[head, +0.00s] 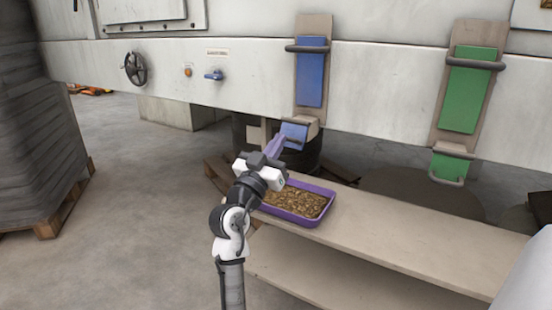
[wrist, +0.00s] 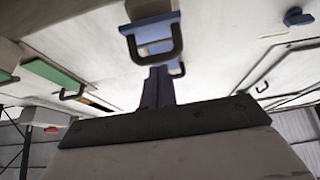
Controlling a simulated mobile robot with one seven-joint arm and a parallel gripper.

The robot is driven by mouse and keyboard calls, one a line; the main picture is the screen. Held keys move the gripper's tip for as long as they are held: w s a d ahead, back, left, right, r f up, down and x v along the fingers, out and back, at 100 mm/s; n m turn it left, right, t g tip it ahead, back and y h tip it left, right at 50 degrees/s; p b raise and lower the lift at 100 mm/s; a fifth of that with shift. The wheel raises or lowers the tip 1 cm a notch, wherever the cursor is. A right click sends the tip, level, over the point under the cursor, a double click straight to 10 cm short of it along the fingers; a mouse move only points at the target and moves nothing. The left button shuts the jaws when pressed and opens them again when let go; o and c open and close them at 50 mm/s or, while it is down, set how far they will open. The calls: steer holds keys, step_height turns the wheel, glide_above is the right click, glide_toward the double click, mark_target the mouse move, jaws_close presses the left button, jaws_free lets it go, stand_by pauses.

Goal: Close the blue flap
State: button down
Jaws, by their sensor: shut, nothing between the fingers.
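The blue flap (head: 294,134) is at the lower end of the blue chute in the head view and tilts out from it. It has a dark bar handle. In the wrist view the blue flap (wrist: 150,30) is at the top, with its black U-shaped handle in front of it. My gripper (head: 279,142) is just left of and below the flap, and partly overlaps its edge in the head view. The purple fingers of my gripper (wrist: 158,74) are together, empty, and point toward the handle. I cannot tell whether they touch the flap.
A purple tray (head: 318,220) of brown pellets sits on a wooden bench (head: 400,237) below. A blue slide (head: 312,75) is above the flap. To the right are a green slide (head: 469,90) and a green flap (head: 449,167). Open floor lies to the left.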

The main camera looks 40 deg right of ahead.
steer(key=shift+w+d+f+b, duration=0.2)
steer(key=shift+d+f+b, duration=0.2)
steer(key=shift+f+b, duration=0.45)
steer(key=shift+w+d+f+b, duration=0.15)
steer(key=shift+d+f+b, duration=0.3)
steer(key=shift+f+b, duration=0.45)
steer(key=shift+w+d+f+b, duration=0.2)
steer(key=shift+d+f+b, duration=0.3)
steer(key=shift+b, duration=0.6)
steer(key=shift+f, duration=0.1)
